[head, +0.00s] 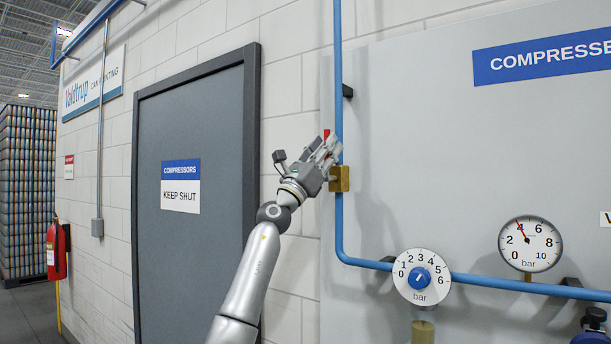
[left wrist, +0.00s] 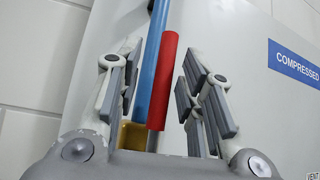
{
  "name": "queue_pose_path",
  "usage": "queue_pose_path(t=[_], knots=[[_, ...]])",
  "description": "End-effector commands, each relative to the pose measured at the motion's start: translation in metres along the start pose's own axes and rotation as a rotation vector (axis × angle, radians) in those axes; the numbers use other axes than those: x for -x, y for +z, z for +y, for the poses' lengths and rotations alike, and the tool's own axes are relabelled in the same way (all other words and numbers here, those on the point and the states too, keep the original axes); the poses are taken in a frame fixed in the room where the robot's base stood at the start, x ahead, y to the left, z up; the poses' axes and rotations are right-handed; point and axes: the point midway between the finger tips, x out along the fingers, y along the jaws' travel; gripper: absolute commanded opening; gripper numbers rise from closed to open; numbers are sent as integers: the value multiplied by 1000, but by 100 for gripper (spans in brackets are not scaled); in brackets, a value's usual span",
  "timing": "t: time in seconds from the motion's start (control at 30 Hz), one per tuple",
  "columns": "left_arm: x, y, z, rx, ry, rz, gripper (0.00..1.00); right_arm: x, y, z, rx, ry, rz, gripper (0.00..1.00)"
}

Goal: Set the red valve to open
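The red valve's handle (left wrist: 163,82) stands upright in the left wrist view, running along the blue pipe (left wrist: 152,70). The brass valve body (left wrist: 133,135) is partly hidden behind my gripper there. In the head view, the brass body (head: 340,179) sits on the vertical blue pipe, and only a small red bit of the handle (head: 326,134) shows above my fingers. My left gripper (head: 327,148) is at the valve. In the left wrist view, its fingers (left wrist: 160,95) are open, one on each side of the handle, with gaps visible. My right gripper is not in view.
A pressure dial with a blue knob (head: 420,277) and a gauge (head: 530,244) are on the lower horizontal pipe to the right. A grey door (head: 190,240) is left of my arm. A fire extinguisher (head: 56,250) hangs at far left.

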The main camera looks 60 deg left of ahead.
Motion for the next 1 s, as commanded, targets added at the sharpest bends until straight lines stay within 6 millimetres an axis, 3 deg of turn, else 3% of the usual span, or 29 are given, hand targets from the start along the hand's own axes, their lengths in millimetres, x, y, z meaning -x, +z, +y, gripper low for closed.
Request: queue_pose_path(t=[0.77, 1.0], knots=[[37, 0, -2, -4, -4, 3, 35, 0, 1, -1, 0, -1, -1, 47], [58, -1, -2, 0, -4, 1, 35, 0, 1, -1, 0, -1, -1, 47]])
